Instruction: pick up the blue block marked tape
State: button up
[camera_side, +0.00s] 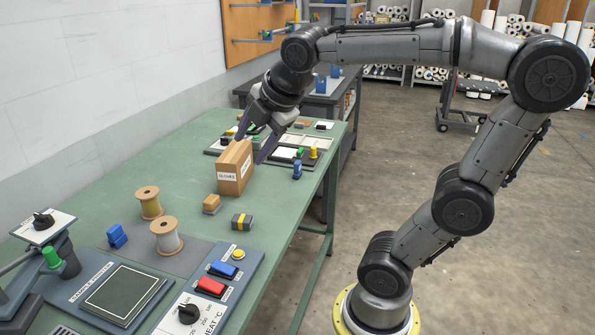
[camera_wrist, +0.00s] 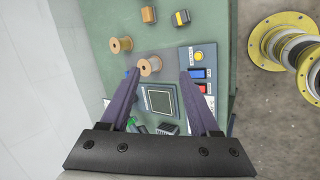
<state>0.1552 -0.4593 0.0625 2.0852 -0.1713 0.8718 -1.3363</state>
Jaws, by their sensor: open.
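A blue block (camera_side: 117,235) sits on the green bench near the wall side, left of two spools; no marking on it is readable. My gripper (camera_side: 254,140) is open and empty, high above the bench, near the top of a brown box in the side view and well apart from the blue block. In the wrist view the spread fingers (camera_wrist: 159,72) point toward the spools and the press panel. There the blue block is hard to make out, perhaps mostly hidden behind the left finger.
A tan spool (camera_side: 150,203) and grey spool (camera_side: 166,236) stand right of the blue block. The brown box (camera_side: 235,167), an orange-brown block (camera_side: 211,204), a grey-yellow block (camera_side: 242,222) and a small blue item (camera_side: 297,170) stand further off.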

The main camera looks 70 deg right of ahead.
jog(key=w+d+n+g+h, duration=0.1)
jog(key=w+d+n, duration=0.2)
jog(key=w+d, duration=0.4)
jog(key=g, duration=0.5)
send_over(297, 163)
jog(key=a, duration=0.4)
notch_tip(297, 163, down, 17)
jog(key=shift+h, duration=0.4)
jog(key=x, duration=0.6)
jog(key=shift+s+d+f, duration=0.15)
jog(key=shift+s+f, duration=0.1)
jog(key=shift+x, duration=2.95)
jog(key=shift+w+d, duration=0.15)
grip_shut()
